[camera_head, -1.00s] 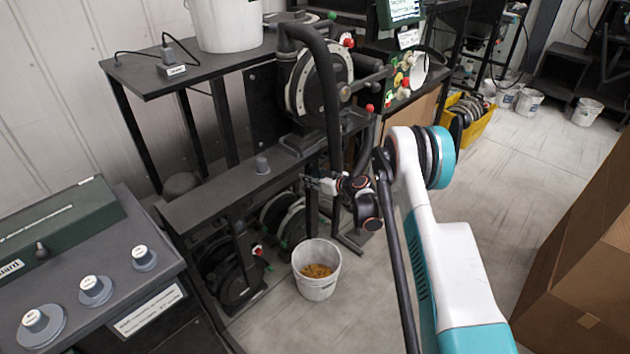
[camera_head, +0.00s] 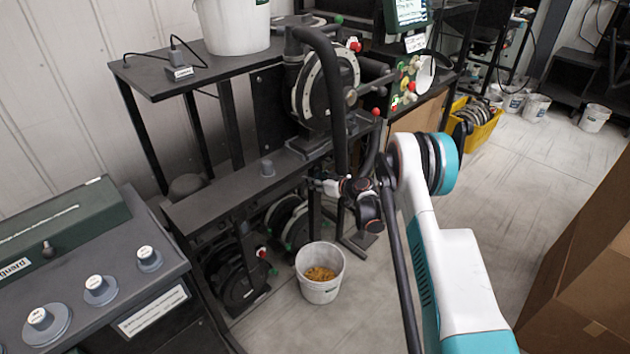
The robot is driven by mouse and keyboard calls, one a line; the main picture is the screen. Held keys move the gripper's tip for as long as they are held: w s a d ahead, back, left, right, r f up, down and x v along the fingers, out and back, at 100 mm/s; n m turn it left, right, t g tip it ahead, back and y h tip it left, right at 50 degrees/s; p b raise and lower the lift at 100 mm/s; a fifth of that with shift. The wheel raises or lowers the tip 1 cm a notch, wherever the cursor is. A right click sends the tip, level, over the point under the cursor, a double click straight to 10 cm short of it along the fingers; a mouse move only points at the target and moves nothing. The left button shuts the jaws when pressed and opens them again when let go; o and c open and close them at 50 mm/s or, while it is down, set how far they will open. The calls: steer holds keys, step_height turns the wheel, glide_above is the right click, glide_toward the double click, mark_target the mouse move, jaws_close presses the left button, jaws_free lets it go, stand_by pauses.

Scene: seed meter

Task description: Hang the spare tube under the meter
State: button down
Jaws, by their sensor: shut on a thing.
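The meter (camera_head: 326,88) is a dark round drum with a pale ring, mounted above the black bench. A thick black hose (camera_head: 338,105) arches from its top and runs down in front of it. My gripper (camera_head: 320,186) is below the meter, near the front edge of the bench, its jaws shut. A dark upright piece (camera_head: 315,213) at the fingertips looks like the spare tube, but it blends with the dark frame behind. Its lower end cannot be made out. The hose's lower end and my wrist overlap in view, so I cannot tell whether they touch.
A white bucket of yellow grain (camera_head: 320,274) stands on the floor below my gripper. Dark reels (camera_head: 288,222) sit under the bench (camera_head: 225,198). A green-topped console (camera_head: 62,225) is at left, cardboard boxes (camera_head: 585,270) at right.

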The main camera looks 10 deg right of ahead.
steer(key=shift+f, duration=0.5)
stand_by(0.4)
steer(key=c, duration=1)
jaws_free()
steer(key=shift+s+d, duration=0.1)
steer(key=v, duration=1.1)
steer(key=shift+s+d+r, duration=0.2)
steer(key=shift+s, duration=0.05)
steer(key=shift+r, duration=0.1)
